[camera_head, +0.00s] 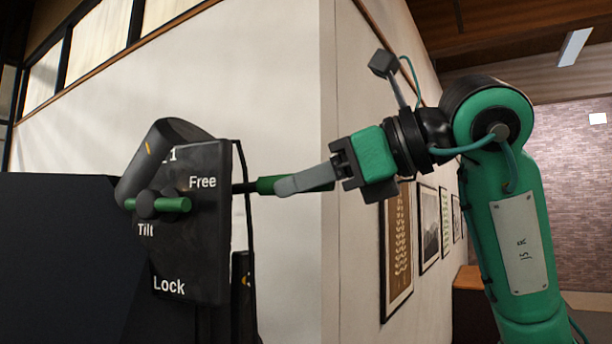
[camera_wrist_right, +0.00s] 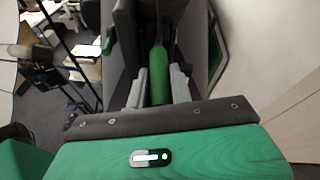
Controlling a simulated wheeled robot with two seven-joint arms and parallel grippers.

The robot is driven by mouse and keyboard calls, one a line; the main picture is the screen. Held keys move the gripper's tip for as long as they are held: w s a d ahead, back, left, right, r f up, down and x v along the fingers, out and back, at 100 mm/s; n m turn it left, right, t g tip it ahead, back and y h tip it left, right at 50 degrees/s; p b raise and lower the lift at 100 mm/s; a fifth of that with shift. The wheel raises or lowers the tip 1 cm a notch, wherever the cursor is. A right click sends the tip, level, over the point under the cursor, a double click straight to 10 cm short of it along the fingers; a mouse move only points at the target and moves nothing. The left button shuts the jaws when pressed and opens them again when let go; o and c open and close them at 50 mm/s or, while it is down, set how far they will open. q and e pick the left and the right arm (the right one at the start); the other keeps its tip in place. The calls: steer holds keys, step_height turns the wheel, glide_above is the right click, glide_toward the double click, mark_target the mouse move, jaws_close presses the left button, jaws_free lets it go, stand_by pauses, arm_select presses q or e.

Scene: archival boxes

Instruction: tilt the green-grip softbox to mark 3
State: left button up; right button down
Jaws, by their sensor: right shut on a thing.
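The softbox (camera_head: 60,260) is a large dark body at the left of the head view. Its black plate (camera_head: 205,250) reads "Free" at the upper right, "Tilt" in the middle and "Lock" at the bottom. A dark lever with a green cross-bar (camera_head: 172,205) sits on the plate. A green grip (camera_head: 265,185) on a thin dark rod sticks out to the right behind the plate. My right gripper (camera_head: 290,185) is shut on this grip. The wrist view shows the green grip (camera_wrist_right: 158,75) between both grey fingers. I see no mark 3. My left gripper is out of view.
A pale wall (camera_head: 275,90) stands close behind the softbox and my right gripper. Framed pictures (camera_head: 397,245) hang on the wall to the right. A black cable hangs beside the plate. The wrist view shows stands and tables at the left.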

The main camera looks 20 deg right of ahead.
steer(key=shift+r, duration=0.2)
steer(key=c, duration=1.3)
jaws_free()
steer(key=shift+c, duration=0.2)
steer(key=shift+o, duration=0.4)
steer(key=shift+s+d+b, duration=0.15)
steer(key=shift+d+b, duration=0.05)
steer(key=shift+b, duration=0.1)
arm_select(q)
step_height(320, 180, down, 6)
steer(key=b, duration=0.5)
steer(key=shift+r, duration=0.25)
arm_select(e)
steer(key=v, duration=1.3)
steer(key=shift+d, duration=0.1)
